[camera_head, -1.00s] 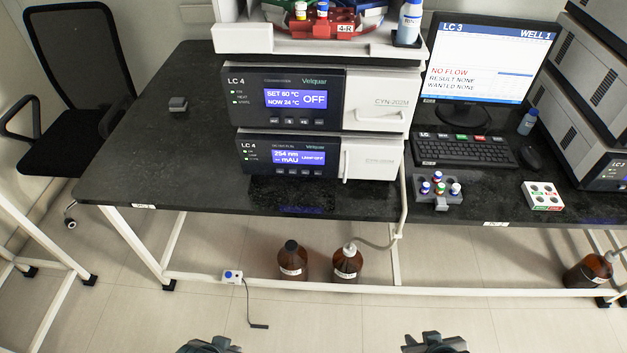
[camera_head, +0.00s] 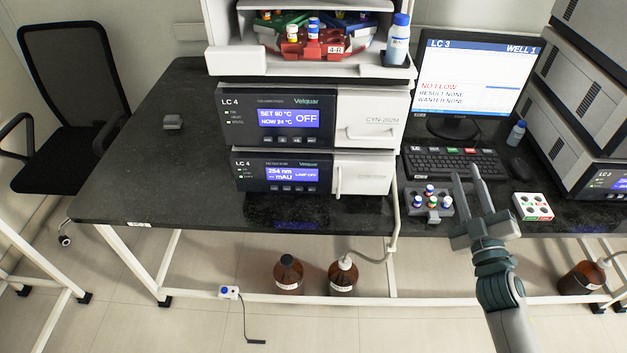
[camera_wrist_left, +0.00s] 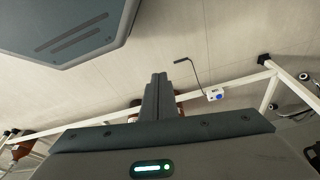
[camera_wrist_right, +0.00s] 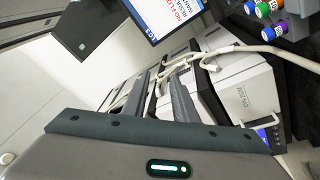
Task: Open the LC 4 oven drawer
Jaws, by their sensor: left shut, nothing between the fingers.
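The LC 4 oven (camera_head: 268,120) is the module with a blue screen reading SET 60 °C, NOW 24 °C and OFF. Its drawer front (camera_head: 385,108) is white, looks flush and closed, and carries a horizontal bar handle (camera_head: 371,133). A white front with lettering also shows in the right wrist view (camera_wrist_right: 238,92). My right gripper (camera_head: 466,171) is open and empty, to the right of and lower than the handle, clear of it. My left gripper is outside the head view; its fingers (camera_wrist_left: 158,76) are together and empty in the left wrist view.
A detector (camera_head: 285,173) with a vertical handle (camera_head: 339,180) sits below the oven. Above is a tray with vials and a bottle (camera_head: 397,42). A vial rack (camera_head: 428,203), keyboard (camera_head: 455,163) and white block (camera_head: 533,206) lie near my right gripper.

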